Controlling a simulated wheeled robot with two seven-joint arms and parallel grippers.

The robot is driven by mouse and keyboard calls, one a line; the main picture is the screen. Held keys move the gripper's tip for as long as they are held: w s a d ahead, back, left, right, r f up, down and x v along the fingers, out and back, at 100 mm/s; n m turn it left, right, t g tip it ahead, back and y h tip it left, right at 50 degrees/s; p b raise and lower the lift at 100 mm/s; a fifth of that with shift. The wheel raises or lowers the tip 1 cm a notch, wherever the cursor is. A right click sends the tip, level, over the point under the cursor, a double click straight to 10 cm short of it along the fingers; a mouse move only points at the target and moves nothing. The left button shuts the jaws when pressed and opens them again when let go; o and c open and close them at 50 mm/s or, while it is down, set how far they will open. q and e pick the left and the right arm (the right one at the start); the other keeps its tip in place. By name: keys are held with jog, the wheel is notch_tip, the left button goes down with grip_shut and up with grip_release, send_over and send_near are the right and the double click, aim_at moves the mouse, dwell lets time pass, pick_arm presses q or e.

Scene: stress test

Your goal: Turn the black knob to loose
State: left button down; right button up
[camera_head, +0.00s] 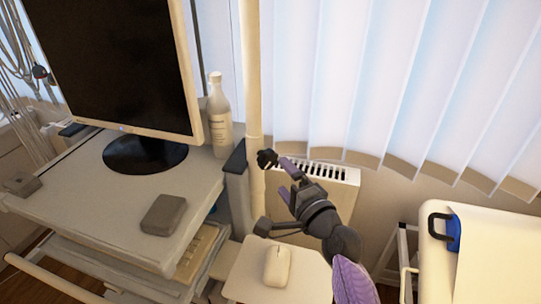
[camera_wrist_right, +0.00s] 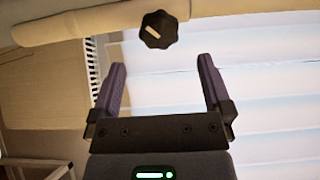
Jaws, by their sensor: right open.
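The black knob (camera_head: 267,158) sits on the side of a cream upright pole (camera_head: 253,90) in the head view. In the right wrist view the knob (camera_wrist_right: 158,30) is a lobed black disc with a pale bar mark, set against the pole (camera_wrist_right: 90,22). My right gripper (camera_head: 287,176) is just to the right of the knob in the head view. In the wrist view its two purple fingers (camera_wrist_right: 162,75) are spread wide and empty, with the knob beyond their tips, roughly centred between them and apart from them. My left gripper is not in view.
A monitor (camera_head: 110,60), a white bottle (camera_head: 219,115) and a grey box (camera_head: 163,214) stand on the cart (camera_head: 95,215) at left. A mouse (camera_head: 277,265) lies on a small shelf. A radiator (camera_head: 335,175) and blinds (camera_head: 340,70) are behind; a white bed-like surface is at right.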

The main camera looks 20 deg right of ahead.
aim_at(270, 163)
jog(key=w, duration=0.3)
jog(key=w+a, duration=0.1)
jog(key=w, duration=0.2)
jog(key=shift+w+a+b, duration=0.15)
jog(key=shift+w+b, duration=0.2)
jog(key=shift+w, duration=0.05)
jog(key=shift+f, duration=0.1)
jog(key=c, duration=1.2)
